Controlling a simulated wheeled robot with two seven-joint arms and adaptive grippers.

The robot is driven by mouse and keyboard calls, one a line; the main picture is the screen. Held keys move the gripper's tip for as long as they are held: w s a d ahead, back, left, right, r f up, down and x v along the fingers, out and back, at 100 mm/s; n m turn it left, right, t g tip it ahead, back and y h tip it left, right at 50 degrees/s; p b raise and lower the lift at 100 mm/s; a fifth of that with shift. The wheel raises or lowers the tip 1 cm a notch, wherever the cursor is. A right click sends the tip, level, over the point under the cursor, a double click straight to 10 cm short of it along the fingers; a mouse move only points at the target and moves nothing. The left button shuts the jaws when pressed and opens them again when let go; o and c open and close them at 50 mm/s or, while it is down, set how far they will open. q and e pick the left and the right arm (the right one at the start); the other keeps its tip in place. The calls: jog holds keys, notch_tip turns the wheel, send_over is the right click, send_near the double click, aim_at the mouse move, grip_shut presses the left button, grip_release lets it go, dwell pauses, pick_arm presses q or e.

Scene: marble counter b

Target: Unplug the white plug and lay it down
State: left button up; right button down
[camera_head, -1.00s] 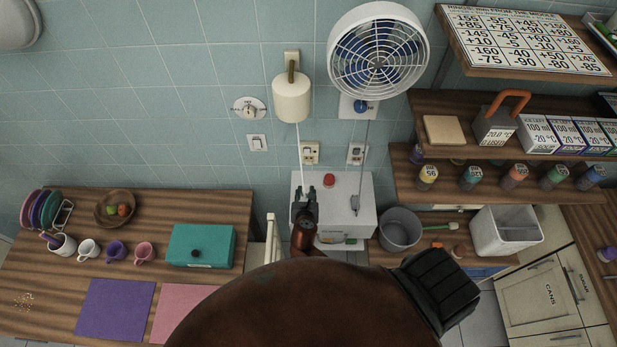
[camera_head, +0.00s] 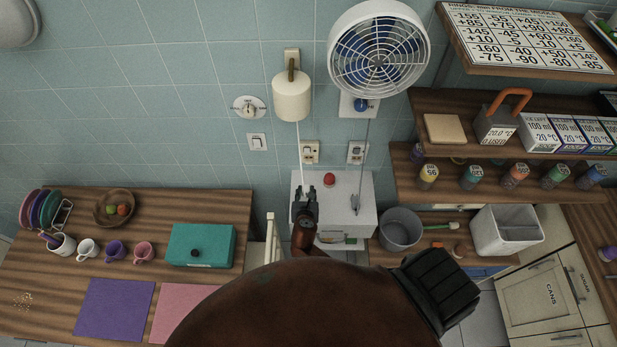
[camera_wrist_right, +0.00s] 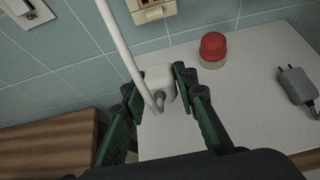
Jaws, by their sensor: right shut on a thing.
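The white plug (camera_wrist_right: 160,86) sits between the fingertips of my right gripper (camera_wrist_right: 157,88), which is shut on it. Its white cord (camera_wrist_right: 121,45) rises to the white hanging lamp (camera_head: 291,97). In the head view my right gripper (camera_head: 305,190) is over the left part of the white box top (camera_head: 338,190), below the wall sockets, and mostly hides the plug. The plug is out of the left socket (camera_head: 310,152), also seen in the wrist view (camera_wrist_right: 150,10). I cannot tell whether the plug touches the box top. My left gripper is not in view.
A red button (camera_head: 329,179) is on the box top, right of my gripper. A grey plug (camera_head: 355,203) with the fan's cord lies at its right side. The right socket (camera_head: 356,152) is on the wall above. Bare box top lies between button and grey plug.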

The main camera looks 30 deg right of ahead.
jog(key=shift+f+b, duration=1.35)
jog(key=shift+f, duration=1.2)
jog(key=shift+f+b, duration=1.05)
jog(key=shift+f, duration=0.55)
jog(key=c, duration=1.5)
grip_release()
jog(key=shift+o, duration=0.2)
jog(key=v, duration=1.2)
jog(key=shift+f, duration=0.1)
